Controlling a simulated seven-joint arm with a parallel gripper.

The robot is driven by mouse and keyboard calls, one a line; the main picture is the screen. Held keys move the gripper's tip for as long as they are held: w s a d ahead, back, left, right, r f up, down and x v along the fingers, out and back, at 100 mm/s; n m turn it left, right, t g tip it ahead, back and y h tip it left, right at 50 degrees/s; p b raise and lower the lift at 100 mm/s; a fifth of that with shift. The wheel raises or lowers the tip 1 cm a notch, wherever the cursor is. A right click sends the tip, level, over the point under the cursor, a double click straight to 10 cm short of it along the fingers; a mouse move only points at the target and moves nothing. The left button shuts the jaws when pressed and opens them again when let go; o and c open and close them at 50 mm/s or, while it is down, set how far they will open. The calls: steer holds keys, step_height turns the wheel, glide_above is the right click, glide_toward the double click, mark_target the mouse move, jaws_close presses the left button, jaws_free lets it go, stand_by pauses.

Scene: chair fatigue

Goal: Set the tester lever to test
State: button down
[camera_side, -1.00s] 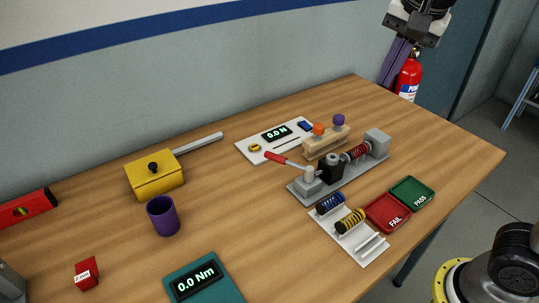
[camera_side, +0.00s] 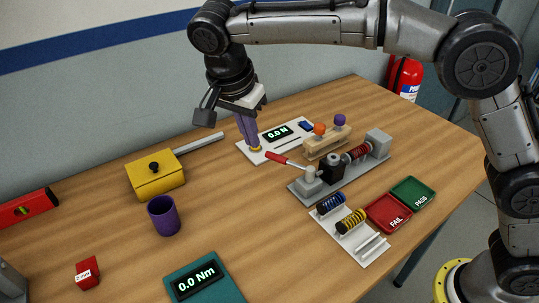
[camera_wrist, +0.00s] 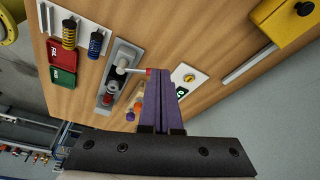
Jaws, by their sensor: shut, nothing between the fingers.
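The spring tester (camera_side: 345,178) is a grey base with a black block, a red spring and a grey end block. Its lever (camera_side: 284,161) has a red grip that points to the left and toward the wall. In the wrist view the lever (camera_wrist: 137,71) runs from the tester (camera_wrist: 117,75) to the right, and its red end is at the finger edge. My gripper (camera_side: 252,146) has purple fingers, shut and empty, above the white board left of the lever grip. In the wrist view the fingers (camera_wrist: 158,75) partly cover the board; contact with the lever cannot be told.
A white board (camera_side: 247,148) with a 0.0 N display lies behind the lever. A wooden stand (camera_side: 326,143) with orange and purple knobs is behind the tester. A spring rack (camera_side: 365,247), red FAIL tray (camera_side: 389,213) and green PASS tray (camera_side: 413,192) lie in front.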

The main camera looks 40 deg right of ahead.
mark_target(286, 162)
steer(key=shift+w+d+f, duration=0.5)
steer(key=shift+d+f, duration=0.55)
steer(key=shift+f, duration=0.65)
steer(key=shift+w+d+f, duration=0.45)
steer(key=shift+d+f, duration=0.6)
steer(key=shift+f, duration=0.7)
steer(key=shift+w+d+f, duration=0.5)
steer(key=shift+d+f, duration=0.55)
steer(key=shift+f, duration=0.65)
steer(key=shift+w+d+m, duration=0.35)
steer(key=shift+d+m, duration=0.05)
steer(key=shift+m, duration=0.2)
steer(key=d+m, duration=0.1)
steer(key=w+d+m+g, duration=0.1)
steer(key=m, duration=0.1)
steer(key=shift+w+d, duration=0.15)
steer(key=d+m, duration=0.1)
steer(key=d+m+g, duration=0.1)
steer(key=shift+w+m, duration=0.3)
steer(key=shift+m, duration=0.1)
steer(key=shift+w+d+m+g, duration=0.1)
steer(key=shift+d+m+g, duration=0.2)
steer(key=shift+d+m, duration=0.6)
steer(key=shift+d, duration=0.45)
